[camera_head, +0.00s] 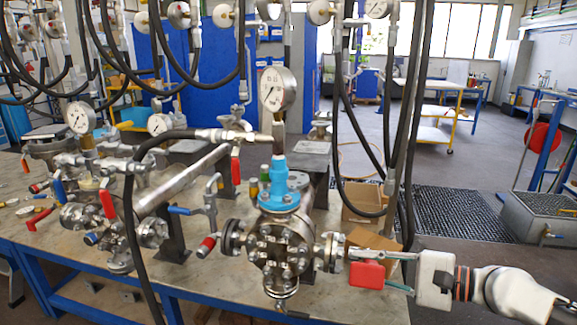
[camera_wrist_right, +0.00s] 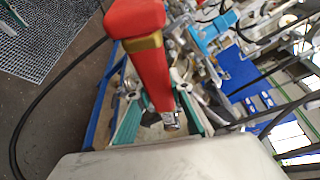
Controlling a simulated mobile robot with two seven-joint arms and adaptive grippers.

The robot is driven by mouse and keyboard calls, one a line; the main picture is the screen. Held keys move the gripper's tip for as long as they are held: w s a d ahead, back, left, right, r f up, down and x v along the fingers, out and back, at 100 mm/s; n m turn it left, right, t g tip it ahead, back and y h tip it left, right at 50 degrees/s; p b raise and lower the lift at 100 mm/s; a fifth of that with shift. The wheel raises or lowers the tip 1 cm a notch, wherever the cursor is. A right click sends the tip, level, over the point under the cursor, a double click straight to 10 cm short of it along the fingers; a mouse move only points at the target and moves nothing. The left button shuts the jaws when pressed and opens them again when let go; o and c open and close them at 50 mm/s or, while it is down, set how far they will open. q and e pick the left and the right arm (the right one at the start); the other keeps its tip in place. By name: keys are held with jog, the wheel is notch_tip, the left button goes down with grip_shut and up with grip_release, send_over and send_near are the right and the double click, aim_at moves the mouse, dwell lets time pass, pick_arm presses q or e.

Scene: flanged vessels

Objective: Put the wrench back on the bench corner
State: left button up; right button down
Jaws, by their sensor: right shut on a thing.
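My right gripper (camera_head: 384,273) comes in from the right, over the right end of the bench (camera_head: 345,305). It is shut on a red-handled tool, which I take to be the wrench (camera_head: 367,272). In the right wrist view the wrench (camera_wrist_right: 150,72) shows a red handle with a gold band. Its metal end lies between the green finger pads of the right gripper (camera_wrist_right: 168,118). The wrench is close to the right flange of the flanged vessel (camera_head: 280,248); I cannot tell whether they touch. My left gripper is not in view.
A pressure gauge (camera_head: 277,89) stands above the vessel's blue collar (camera_head: 279,188). Black hoses (camera_head: 407,130) hang down near my right gripper. The bench top at the front right corner looks clear.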

jog(key=a, duration=0.1)
jog(key=a+f+n+b, duration=0.1)
jog(key=shift+a+t, duration=0.3)
jog(key=shift+a, duration=0.05)
